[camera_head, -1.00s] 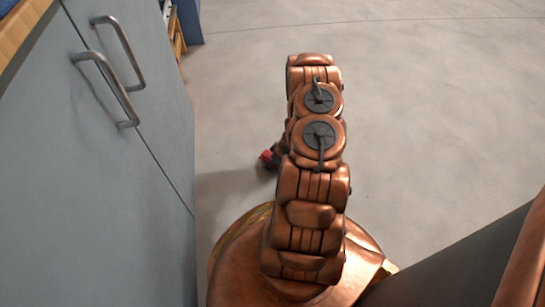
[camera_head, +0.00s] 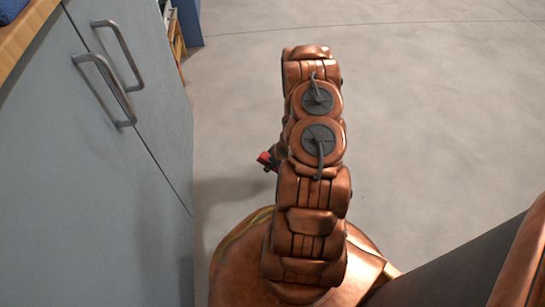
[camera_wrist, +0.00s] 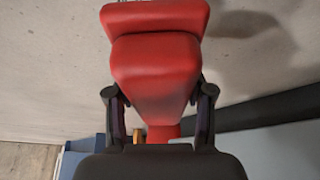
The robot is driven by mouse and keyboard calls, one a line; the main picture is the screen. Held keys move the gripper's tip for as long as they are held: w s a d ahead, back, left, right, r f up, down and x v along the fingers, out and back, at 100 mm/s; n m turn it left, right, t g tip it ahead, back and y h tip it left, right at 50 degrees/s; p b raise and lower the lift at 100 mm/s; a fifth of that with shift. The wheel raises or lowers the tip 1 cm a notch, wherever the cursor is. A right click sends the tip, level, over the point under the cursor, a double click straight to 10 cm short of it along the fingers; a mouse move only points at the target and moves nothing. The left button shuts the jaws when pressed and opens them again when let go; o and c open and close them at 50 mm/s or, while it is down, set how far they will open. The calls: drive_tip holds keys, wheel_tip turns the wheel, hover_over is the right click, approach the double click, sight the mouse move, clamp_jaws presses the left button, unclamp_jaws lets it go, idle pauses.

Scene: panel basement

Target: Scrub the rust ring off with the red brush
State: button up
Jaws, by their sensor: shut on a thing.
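The red brush (camera_wrist: 155,75) fills the upper middle of the wrist view, with its block-shaped red body between the two dark fingers. My gripper (camera_wrist: 160,112) is shut on it. In the head view a small red part of the brush (camera_head: 265,160) shows to the left of my copper-coloured arm; the gripper itself is mostly hidden behind the arm. The brush is held in the air beside the grey cabinet, apart from it. No rust ring can be made out in either view.
A grey cabinet (camera_head: 95,150) with two metal handles (camera_head: 115,75) and a wooden top (camera_head: 25,45) stands at the left. A blue object (camera_head: 188,22) and a wooden shelf unit (camera_head: 174,30) are beyond it. Bare concrete floor (camera_head: 430,110) lies open ahead and right.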

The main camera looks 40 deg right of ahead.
drive_tip(key=shift+r+p, duration=0.95)
drive_tip(key=shift+r, duration=0.55)
